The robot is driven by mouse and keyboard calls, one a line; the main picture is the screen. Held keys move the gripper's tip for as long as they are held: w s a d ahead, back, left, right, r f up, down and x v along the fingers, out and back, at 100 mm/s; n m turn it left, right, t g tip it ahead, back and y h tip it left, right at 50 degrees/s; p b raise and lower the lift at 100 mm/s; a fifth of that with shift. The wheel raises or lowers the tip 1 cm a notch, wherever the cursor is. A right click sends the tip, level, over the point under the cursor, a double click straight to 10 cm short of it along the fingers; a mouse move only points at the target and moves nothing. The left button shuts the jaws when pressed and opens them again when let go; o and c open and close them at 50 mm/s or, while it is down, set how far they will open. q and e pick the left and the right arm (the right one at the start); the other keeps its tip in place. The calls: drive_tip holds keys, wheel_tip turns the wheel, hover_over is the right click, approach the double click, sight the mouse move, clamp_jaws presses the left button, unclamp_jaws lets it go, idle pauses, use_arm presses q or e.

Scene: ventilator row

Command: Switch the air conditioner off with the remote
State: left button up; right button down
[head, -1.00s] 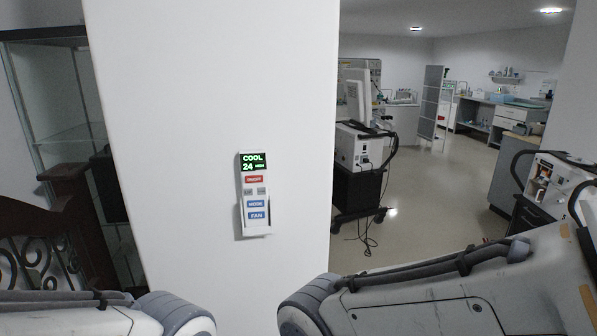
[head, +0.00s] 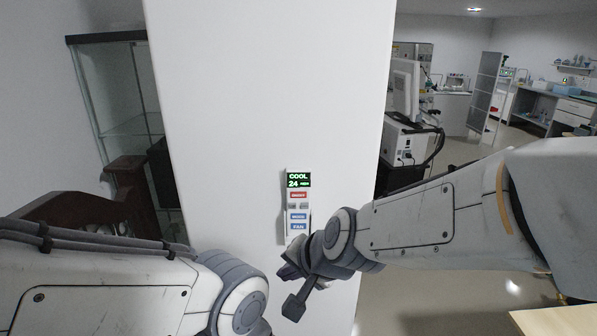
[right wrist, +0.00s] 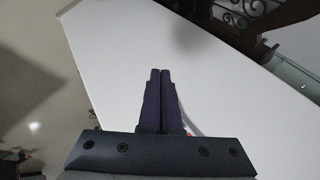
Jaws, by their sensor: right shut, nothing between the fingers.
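The remote (head: 298,205) sits upright in a holder on the white wall panel (head: 265,90). Its lit screen reads COOL and 24, with a smaller word beside it. Below the screen are a red ON/OFF button (head: 298,195), small grey buttons, and blue MODE and FAN buttons. My right gripper (head: 290,265) is just below the remote, partly hidden by its own wrist. In the right wrist view its fingers (right wrist: 160,75) are shut and empty, against a background of white panel. The remote is not clearly visible there. My left gripper is out of view. No air conditioner is visible.
A dark wooden piece with scrollwork and a glass cabinet (head: 125,110) stand left of the panel. A medical machine on a cart (head: 405,140) stands behind it to the right. A light wooden surface (head: 555,322) is at lower right.

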use_arm(q)
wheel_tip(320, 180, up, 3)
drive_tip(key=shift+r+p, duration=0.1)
drive_tip(key=shift+p, duration=0.8)
use_arm(e)
drive_tip(key=w+d+r+m+t+h, duration=0.1)
drive_tip(key=w+d+r+m+t, duration=0.1)
drive_tip(key=w+r+m, duration=0.3)
drive_tip(key=shift+w+d+r+t, duration=0.2)
drive_tip(key=shift+w+d+t, duration=0.15)
drive_tip(key=shift+w, duration=0.65)
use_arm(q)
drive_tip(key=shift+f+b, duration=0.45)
use_arm(e)
approach(296, 203)
drive_tip(key=shift+s+x, duration=0.2)
drive_tip(key=shift+x, duration=2.05)
drive_tip(key=shift+w+a+f, duration=0.1)
drive_tip(key=shift+f, duration=0.1)
drive_tip(key=shift+w, duration=0.3)
